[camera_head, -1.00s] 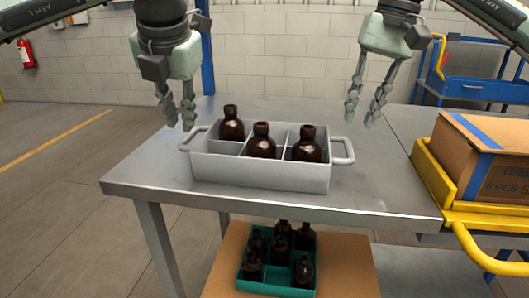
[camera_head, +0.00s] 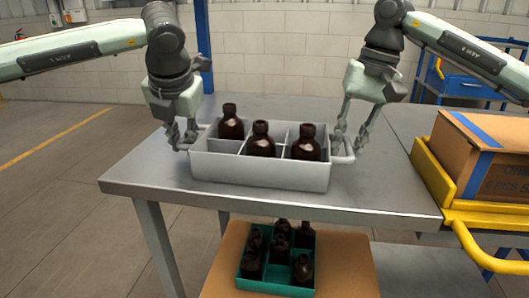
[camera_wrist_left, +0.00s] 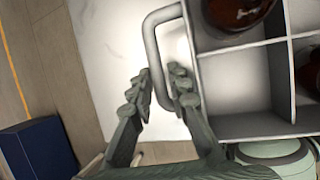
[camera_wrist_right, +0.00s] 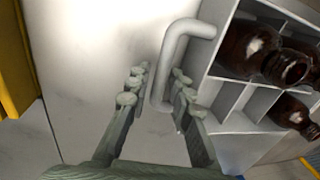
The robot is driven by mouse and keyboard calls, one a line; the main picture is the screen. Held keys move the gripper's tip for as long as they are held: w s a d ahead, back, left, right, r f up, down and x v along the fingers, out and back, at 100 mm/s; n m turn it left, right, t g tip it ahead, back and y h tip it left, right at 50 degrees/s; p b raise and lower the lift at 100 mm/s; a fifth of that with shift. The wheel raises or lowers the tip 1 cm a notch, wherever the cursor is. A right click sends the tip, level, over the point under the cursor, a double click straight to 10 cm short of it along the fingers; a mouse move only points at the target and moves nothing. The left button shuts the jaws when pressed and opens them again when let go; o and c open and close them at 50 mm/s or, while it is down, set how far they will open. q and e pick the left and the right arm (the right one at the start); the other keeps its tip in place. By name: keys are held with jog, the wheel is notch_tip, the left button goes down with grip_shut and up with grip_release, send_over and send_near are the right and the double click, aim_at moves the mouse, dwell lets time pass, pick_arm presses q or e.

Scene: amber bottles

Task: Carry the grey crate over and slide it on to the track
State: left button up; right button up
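The grey crate (camera_head: 262,172) stands on the metal table with three amber bottles in its compartments, one of them the front middle bottle (camera_head: 261,140). My left gripper (camera_head: 182,140) is at the crate's left handle; in the left wrist view its open fingers (camera_wrist_left: 160,85) are on either side of the handle bar (camera_wrist_left: 150,40). My right gripper (camera_head: 349,148) is at the right handle; in the right wrist view its open fingers (camera_wrist_right: 158,82) straddle the handle bar (camera_wrist_right: 168,50). I cannot tell whether the fingers touch the bars. I cannot make out a track.
The grey table (camera_head: 160,178) has bare room around the crate. A yellow cart (camera_head: 432,172) with a cardboard box (camera_head: 490,160) stands at the right. Below, a green crate (camera_head: 266,287) with several bottles sits on a brown surface (camera_head: 345,265). A blue cart (camera_head: 465,88) is behind.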

pick_arm(q)
grip_shut()
pick_arm(e)
grip_shut()
pick_arm(q)
jog(key=shift+r, duration=0.1)
pick_arm(e)
jog(key=shift+r, duration=0.1)
